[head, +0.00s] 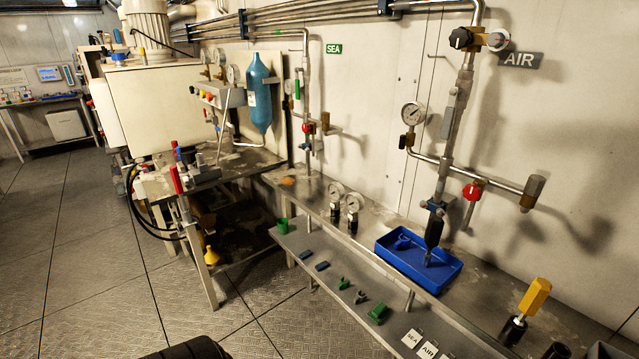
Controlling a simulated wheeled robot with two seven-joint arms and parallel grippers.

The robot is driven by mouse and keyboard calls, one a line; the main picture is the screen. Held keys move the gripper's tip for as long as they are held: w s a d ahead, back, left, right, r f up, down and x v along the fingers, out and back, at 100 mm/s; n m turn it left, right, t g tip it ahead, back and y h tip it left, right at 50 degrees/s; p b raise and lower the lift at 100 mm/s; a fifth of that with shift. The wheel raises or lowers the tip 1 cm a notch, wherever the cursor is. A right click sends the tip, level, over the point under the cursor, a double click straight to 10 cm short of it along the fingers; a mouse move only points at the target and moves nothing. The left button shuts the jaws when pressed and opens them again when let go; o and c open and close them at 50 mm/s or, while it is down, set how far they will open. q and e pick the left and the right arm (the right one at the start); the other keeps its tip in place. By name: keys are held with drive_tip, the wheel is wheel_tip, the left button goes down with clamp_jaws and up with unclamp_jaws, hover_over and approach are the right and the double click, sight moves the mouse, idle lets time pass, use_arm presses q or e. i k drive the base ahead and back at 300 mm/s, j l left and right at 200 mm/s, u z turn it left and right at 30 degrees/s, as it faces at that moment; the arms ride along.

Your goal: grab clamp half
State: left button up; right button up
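Several small parts lie in a row on the low front shelf (330,304) in the head view. There are two small dark blue blocks, one farther back (307,254) and one nearer (322,266). In front of them are a small green part (343,283), a small grey-green part (360,297) and a larger green block (378,314). They are too small to tell which one is a clamp half. Neither of my grippers can be made out in this view.
A blue tray (388,258) sits on the bench above the shelf, under the air pipe. Two loose gauges (344,205), a green cup (283,225), label cards (420,343) and a yellow-handled tool (534,297) stand around. The floor (110,270) at left is open.

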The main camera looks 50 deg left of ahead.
sight(306, 254)
drive_tip(key=u, duration=1.75)
drive_tip(key=z, duration=0.25)
drive_tip(key=i+j+z, duration=0.2)
drive_tip(key=z, duration=0.25)
drive_tip(key=i+j+z, duration=0.15)
drive_tip(key=j+z, duration=0.25)
drive_tip(key=i+j+z, duration=0.1)
drive_tip(key=z, duration=0.35)
drive_tip(key=j, duration=0.1)
